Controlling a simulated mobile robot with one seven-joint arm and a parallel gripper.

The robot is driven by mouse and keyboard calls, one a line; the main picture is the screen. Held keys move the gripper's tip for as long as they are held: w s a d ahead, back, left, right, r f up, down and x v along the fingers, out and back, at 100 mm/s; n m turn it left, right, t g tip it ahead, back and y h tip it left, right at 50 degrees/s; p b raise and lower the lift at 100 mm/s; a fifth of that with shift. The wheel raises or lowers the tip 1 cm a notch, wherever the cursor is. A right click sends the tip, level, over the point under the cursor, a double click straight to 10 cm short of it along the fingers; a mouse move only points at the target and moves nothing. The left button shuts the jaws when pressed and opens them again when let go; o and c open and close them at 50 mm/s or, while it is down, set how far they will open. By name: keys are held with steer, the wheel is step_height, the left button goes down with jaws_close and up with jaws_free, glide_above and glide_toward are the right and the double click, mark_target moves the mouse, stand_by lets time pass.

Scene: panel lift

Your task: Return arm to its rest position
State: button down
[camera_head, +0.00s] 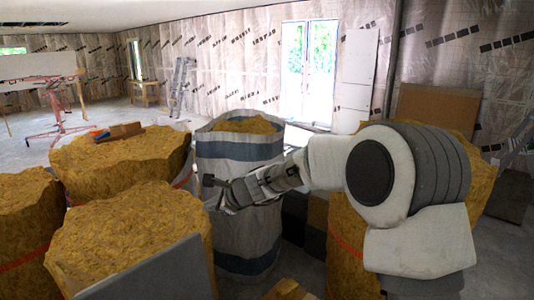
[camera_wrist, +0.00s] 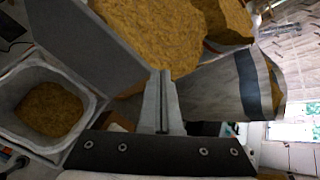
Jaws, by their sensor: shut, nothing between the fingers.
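My gripper (camera_head: 214,192) is out to the left at the end of my arm, in front of the striped bag in the head view. The arm reaches across from the right side of that view. In the wrist view my gripper (camera_wrist: 163,100) has its two fingers together with nothing between them. The fingers point toward the grey board and the yellow insulation, and I cannot tell the exact gap to them.
A grey-and-blue striped bag (camera_head: 238,175) filled with insulation stands behind my gripper. Large yellow insulation rolls (camera_head: 125,235) crowd the left. A grey board (camera_head: 150,275) stands in front. A pale bin (camera_wrist: 98,98) holds yellow material. Open floor (camera_head: 30,140) lies farther back.

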steer(key=s+d+n+h+b, duration=0.2)
steer(key=s+d+n+h, duration=0.2)
steer(key=s+d+n, duration=0.5)
steer(key=s+d+n+g+h+b, duration=0.1)
steer(key=s+d+n+h+b, duration=0.2)
steer(key=s+d+n, duration=0.5)
steer(key=s+d, duration=0.6)
steer(key=s, duration=0.3)
steer(key=s+d+f+h, duration=0.1)
steer(key=s+d, duration=0.6)
steer(key=s, duration=0.3)
steer(key=shift+d+n+h, duration=0.3)
steer(key=shift+n, duration=0.1)
